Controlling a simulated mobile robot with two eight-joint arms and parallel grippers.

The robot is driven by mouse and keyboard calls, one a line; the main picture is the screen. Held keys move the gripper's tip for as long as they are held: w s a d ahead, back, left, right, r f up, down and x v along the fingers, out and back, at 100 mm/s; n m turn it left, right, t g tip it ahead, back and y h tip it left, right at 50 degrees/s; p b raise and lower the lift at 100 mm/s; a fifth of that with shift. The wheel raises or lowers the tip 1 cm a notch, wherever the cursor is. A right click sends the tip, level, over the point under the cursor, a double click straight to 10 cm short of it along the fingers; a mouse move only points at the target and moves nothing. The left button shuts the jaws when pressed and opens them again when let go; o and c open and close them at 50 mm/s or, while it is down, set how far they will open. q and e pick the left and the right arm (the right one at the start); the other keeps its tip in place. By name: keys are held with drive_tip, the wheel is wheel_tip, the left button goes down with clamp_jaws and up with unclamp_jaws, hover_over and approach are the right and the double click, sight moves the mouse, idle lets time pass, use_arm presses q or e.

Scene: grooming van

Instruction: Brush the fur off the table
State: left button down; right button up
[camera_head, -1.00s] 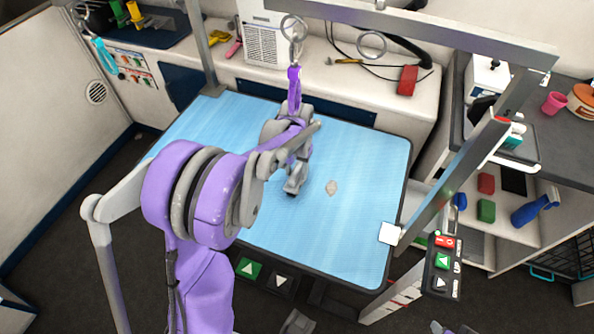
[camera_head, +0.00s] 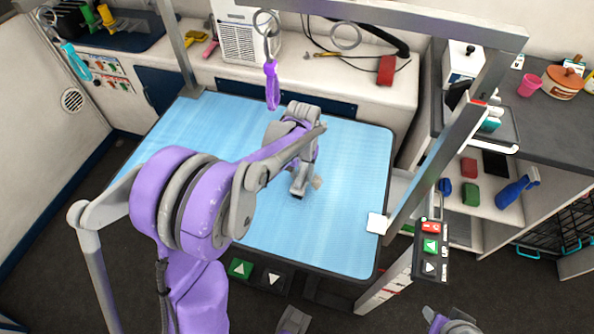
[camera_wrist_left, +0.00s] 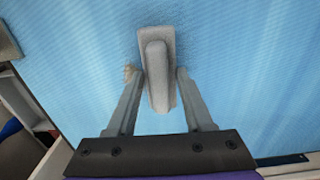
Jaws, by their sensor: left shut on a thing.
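The blue grooming table (camera_head: 350,215) fills the middle of the head view. My left gripper (camera_head: 301,184) is low over it, shut on a grey brush (camera_wrist_left: 158,70) with a raised handle and a flat head. In the wrist view the handle lies between the two fingers (camera_wrist_left: 158,85).
A grooming frame post (camera_head: 440,160) rises at the table's right, with a white card (camera_head: 377,223) near it. A purple loop strap (camera_head: 271,85) hangs over the far side. A button panel (camera_head: 431,250) stands at right. The table's right part is clear.

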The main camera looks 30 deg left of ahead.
use_arm(q)
drive_tip(key=shift+w+d+f, duration=0.1)
drive_tip(key=shift+w+d, duration=0.05)
drive_tip(key=shift+d, duration=0.55)
drive_tip(key=shift+w+d, duration=0.15)
drive_tip(key=shift+d, duration=0.55)
drive_tip(key=shift+w+d, duration=0.25)
drive_tip(key=shift+d, duration=0.55)
drive_tip(key=shift+w+d, duration=0.25)
drive_tip(key=shift+d, duration=0.5)
drive_tip(key=shift+r, duration=0.2)
wheel_tip(320, 180, up, 3)
drive_tip(key=shift+a+p, duration=0.1)
drive_tip(key=shift+p, duration=0.85)
drive_tip(key=shift+r+p, duration=0.85)
drive_tip(key=shift+r, duration=0.55)
drive_tip(key=shift+r, duration=0.1)
wheel_tip(320, 180, up, 3)
drive_tip(key=shift+f+p, duration=0.1)
drive_tip(key=shift+p, duration=0.75)
